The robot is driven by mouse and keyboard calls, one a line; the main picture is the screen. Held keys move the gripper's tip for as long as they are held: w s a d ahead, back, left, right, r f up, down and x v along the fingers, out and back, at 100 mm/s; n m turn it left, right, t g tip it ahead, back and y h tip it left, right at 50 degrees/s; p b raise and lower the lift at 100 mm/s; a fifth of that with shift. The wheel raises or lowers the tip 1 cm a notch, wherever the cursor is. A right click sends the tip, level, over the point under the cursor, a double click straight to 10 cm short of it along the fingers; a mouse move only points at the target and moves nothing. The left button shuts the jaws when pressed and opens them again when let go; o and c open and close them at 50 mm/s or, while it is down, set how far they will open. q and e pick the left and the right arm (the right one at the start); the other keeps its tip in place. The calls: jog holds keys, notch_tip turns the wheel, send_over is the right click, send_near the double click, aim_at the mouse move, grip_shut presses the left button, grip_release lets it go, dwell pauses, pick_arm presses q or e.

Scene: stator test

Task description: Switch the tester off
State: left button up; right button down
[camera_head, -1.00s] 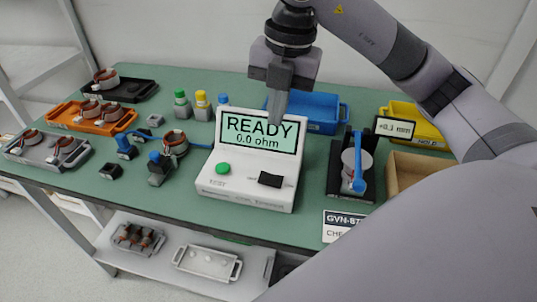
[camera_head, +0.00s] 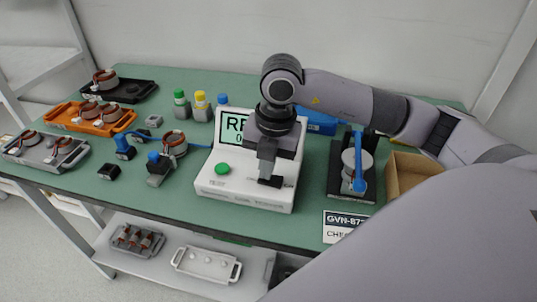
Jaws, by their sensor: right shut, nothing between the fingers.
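The tester (camera_head: 235,190) is a white box on the green table, with a tilted screen (camera_head: 234,128) at its back, a green button (camera_head: 222,169) at front left and a black rocker switch (camera_head: 271,181) at front right. The screen is partly hidden by my right arm; only the start of its text shows. My right gripper (camera_head: 266,174) is shut and empty, pointing down at the black switch. Its fingertips overlap the switch in the picture; I cannot tell if they touch. My left gripper is not in view.
A stator (camera_head: 174,140) and blue-topped connectors stand left of the tester. Orange (camera_head: 72,120), grey and black trays with stators lie farther left. A black fixture with a blue lever (camera_head: 359,178) and an open cardboard box (camera_head: 393,188) stand to the right.

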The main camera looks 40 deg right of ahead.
jog(key=shift+f, duration=0.1)
jog(key=shift+w+a+f+b, duration=0.1)
jog(key=shift+f+b, duration=0.05)
jog(key=shift+b, duration=0.2)
jog(key=shift+f, duration=0.1)
jog(key=shift+s+d, duration=0.6)
jog(key=shift+s, duration=0.1)
jog(key=shift+w+r, duration=0.1)
jog(key=shift+r, duration=0.1)
